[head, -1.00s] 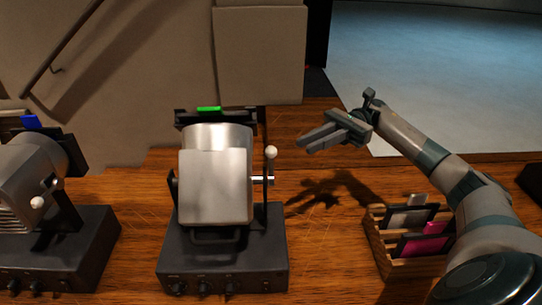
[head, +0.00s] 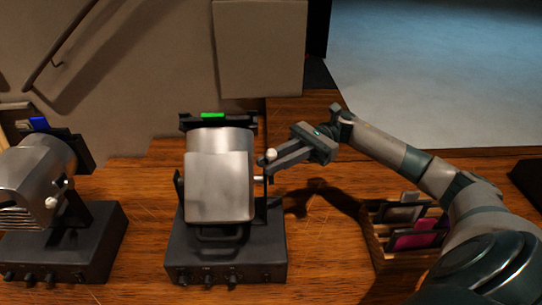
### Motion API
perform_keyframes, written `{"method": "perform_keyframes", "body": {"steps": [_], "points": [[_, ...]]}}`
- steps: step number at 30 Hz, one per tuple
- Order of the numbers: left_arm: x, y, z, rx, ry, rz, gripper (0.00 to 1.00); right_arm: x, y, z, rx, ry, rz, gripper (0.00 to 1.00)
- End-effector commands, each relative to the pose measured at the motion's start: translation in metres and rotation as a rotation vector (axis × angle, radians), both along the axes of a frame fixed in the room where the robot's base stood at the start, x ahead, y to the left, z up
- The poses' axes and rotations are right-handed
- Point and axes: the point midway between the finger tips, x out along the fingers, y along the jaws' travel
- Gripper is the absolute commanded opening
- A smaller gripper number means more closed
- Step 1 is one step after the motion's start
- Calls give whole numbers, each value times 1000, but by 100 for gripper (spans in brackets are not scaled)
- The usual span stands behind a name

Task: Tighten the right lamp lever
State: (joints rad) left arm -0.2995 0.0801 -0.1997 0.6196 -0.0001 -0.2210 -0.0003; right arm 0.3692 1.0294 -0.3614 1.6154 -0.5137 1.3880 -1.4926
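The right lamp (head: 218,187) is a silver housing on a black base, with a green filter at its top. Its lever has a white ball knob (head: 270,155) on the lamp's right side. My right gripper (head: 274,163) has its fingertips at the knob, overlapping the lever in the picture. I cannot tell whether the fingers touch the lever or stand around it, and their gap is hard to make out. The left lamp (head: 35,178) carries a blue filter and a similar white knob (head: 51,202). My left gripper is not in view.
A wooden rack (head: 376,243) holding a grey and a magenta filter stands at the right, below my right arm. The lamp's black base (head: 226,255) has small knobs on its front. The wooden desk between lamp and rack is clear.

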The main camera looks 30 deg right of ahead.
Motion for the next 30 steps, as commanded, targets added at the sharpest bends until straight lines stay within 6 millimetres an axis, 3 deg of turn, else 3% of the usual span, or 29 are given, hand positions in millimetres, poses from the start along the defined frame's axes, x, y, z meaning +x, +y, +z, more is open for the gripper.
{"method": "perform_keyframes", "body": {"steps": [13,15,30], "points": [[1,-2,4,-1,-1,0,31,0,8,-1,0,0,0,17],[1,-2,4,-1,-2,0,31,0,8,-1,0,0,0,0],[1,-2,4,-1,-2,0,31,0,8,0,0,0,-1,0]]}}
